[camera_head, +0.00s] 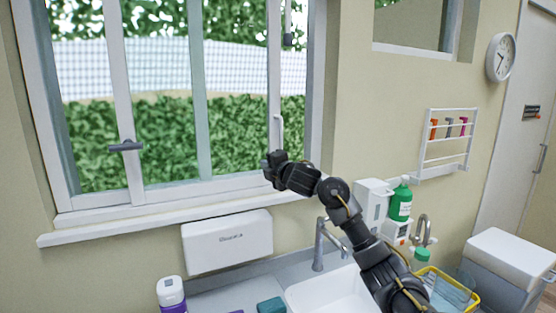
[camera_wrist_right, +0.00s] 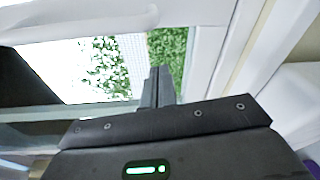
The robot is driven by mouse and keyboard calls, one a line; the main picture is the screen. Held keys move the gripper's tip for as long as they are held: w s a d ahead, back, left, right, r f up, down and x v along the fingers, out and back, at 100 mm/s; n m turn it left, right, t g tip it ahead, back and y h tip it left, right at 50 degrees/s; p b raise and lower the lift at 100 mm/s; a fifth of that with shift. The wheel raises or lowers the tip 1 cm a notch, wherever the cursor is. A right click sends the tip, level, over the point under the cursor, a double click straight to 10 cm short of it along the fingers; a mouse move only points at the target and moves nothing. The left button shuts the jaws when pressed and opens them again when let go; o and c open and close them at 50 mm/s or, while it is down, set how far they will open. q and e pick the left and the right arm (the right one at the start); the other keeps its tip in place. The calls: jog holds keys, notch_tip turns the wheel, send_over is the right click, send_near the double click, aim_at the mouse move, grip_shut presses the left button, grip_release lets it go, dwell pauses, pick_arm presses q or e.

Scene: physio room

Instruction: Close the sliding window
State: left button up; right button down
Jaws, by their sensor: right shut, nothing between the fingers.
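The sliding window (camera_head: 273,70) has white upright stiles, and hedge and a pale fence show through it. A pale upright handle (camera_head: 279,133) is on its right stile, and a grey handle (camera_head: 126,145) is on a left stile. A strip of hedge shows between the right stile and the right jamb. My right gripper (camera_head: 268,170) is at the lower end of the right stile, below the pale handle; I cannot tell if it touches. In the right wrist view its fingers (camera_wrist_right: 158,86) are shut and empty, with white frame bars around them. My left gripper is out of view.
Below the sill (camera_head: 120,230) are a white wall dispenser (camera_head: 228,242), a tap (camera_head: 322,240) and a sink (camera_head: 330,290). A green bottle (camera_head: 400,203) and a yellow-rimmed basket (camera_head: 450,285) are right of my arm. A wall rack (camera_head: 447,140) hangs further right.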

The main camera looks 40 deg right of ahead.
jog(key=d, duration=0.1)
jog(key=s+d+p, duration=0.1)
jog(key=d+p, duration=0.1)
jog(key=shift+s+d+r, duration=0.2)
jog(key=shift+d+r, duration=0.1)
jog(key=shift+r, duration=0.1)
jog(key=s+d, duration=0.1)
jog(key=d, duration=0.6)
jog(key=s+d, duration=0.2)
jog(key=d, duration=0.4)
jog(key=s+d, duration=0.2)
jog(key=d, duration=0.5)
jog(key=shift+s+d+r, duration=0.2)
jog(key=shift+d, duration=0.1)
